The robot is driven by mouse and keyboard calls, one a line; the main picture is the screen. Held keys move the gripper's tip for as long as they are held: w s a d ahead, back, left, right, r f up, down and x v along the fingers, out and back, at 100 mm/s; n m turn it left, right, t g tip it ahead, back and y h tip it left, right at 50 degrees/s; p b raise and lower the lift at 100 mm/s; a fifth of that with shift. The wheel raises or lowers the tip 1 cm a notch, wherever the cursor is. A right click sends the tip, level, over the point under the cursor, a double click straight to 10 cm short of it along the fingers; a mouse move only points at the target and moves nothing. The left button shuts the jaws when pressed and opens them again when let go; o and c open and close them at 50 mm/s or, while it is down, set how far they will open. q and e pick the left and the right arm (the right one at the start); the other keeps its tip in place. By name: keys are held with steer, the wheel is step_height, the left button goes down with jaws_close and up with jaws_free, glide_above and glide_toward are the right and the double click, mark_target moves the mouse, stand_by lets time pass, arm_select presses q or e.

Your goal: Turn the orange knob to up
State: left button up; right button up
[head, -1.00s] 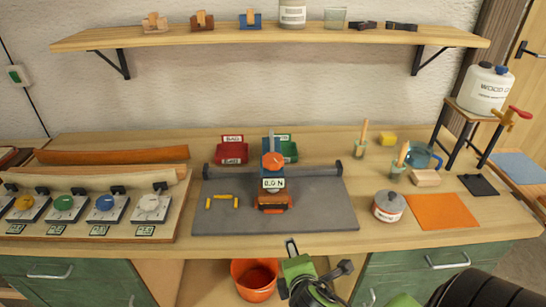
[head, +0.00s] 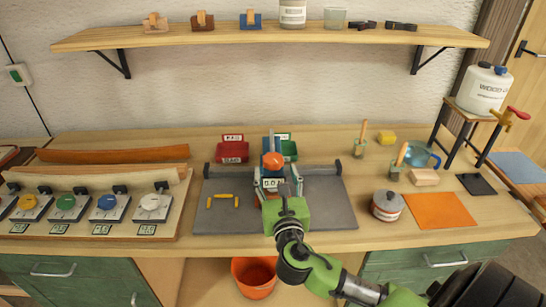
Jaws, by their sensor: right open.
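The orange knob (head: 272,160) is a round orange piece on the upper front of the upright device at the middle of the bench. I cannot make out which way it points. My right gripper (head: 272,182) reaches in from the front, just below the knob in the picture. Its fingers are open, one on each side of the device's pale display, which they and the green gripper body partly hide. I cannot tell whether they touch the device. The knob stays visible above the fingers. My left gripper is not in view.
A grey mat (head: 330,212) with several yellow pieces lies under the device. A red bin (head: 234,151) and a green bin stand behind it. A panel with yellow, green, blue and white knobs is at left. A lidded pot (head: 388,206) and orange sheet (head: 440,210) are at right.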

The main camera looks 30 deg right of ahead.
mark_target(274, 166)
steer(key=p+x, duration=0.1)
steer(key=x, duration=0.5)
steer(key=shift+w+d, duration=0.2)
steer(key=shift+w, duration=0.15)
steer(key=c, duration=1.1)
